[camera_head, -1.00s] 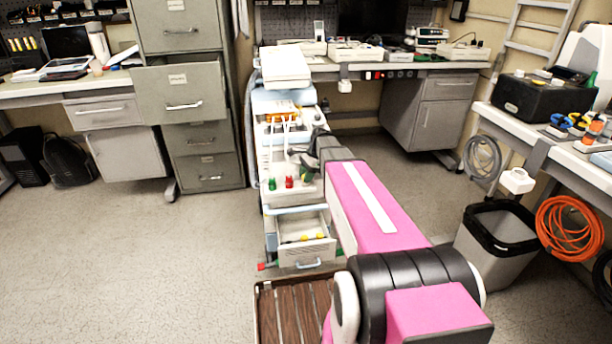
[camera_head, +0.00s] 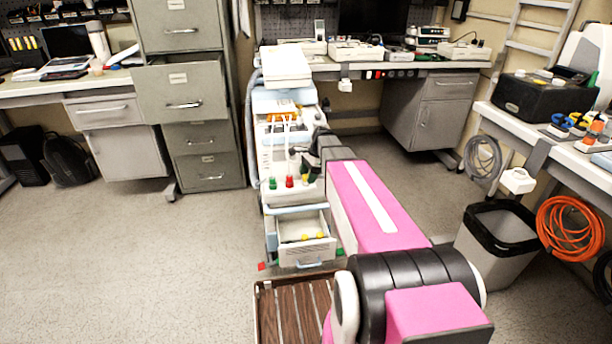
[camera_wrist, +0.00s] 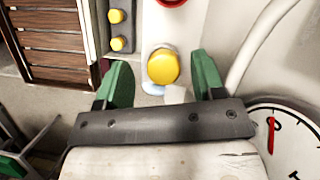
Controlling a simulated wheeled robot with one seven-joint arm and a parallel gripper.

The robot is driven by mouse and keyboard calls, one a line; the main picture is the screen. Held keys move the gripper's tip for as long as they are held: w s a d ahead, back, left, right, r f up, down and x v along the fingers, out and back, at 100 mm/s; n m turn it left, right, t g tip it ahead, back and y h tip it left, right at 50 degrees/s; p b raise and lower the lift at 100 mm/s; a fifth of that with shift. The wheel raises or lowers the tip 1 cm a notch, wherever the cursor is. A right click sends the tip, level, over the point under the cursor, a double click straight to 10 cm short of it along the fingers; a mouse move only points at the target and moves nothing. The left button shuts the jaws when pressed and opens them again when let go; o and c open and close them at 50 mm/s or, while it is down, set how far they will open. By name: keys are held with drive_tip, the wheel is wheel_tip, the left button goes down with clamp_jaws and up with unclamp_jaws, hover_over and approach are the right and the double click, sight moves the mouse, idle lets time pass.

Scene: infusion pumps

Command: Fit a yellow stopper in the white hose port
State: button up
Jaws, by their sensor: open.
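My gripper (camera_wrist: 158,72) is open in the wrist view, with one green finger on each side and a gap between them. A round yellow stopper (camera_wrist: 163,66) lies between the fingers, apart from both. It stands against the pale pump surface; its lower part and the white port under it are largely hidden.
The pump cart (camera_head: 280,110) stands in front of me, with white hoses above the stoppers. In the wrist view a round dial (camera_wrist: 288,140) is close on the right and a pale hose (camera_wrist: 258,45) runs beside it. A waste bin (camera_head: 497,240) is at the right.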

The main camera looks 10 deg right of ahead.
drive_tip(key=v, duration=1)
drive_tip(key=s+a+f+n+h, duration=0.1)
drive_tip(key=s+f+n, duration=0.3)
drive_tip(key=s, duration=0.3)
drive_tip(key=s+a+f+n+h, duration=0.1)
drive_tip(key=s+f+n, duration=0.3)
drive_tip(key=s+n, duration=0.2)
drive_tip(key=s+a+f+n+t+h, duration=0.1)
drive_tip(key=s+f+n, duration=0.3)
drive_tip(key=s, duration=0.5)
drive_tip(key=shift+a+f+n+h, duration=0.35)
drive_tip(key=shift+a+n+h, duration=0.15)
drive_tip(key=shift+h, duration=0.1)
drive_tip(key=shift+s, duration=0.1)
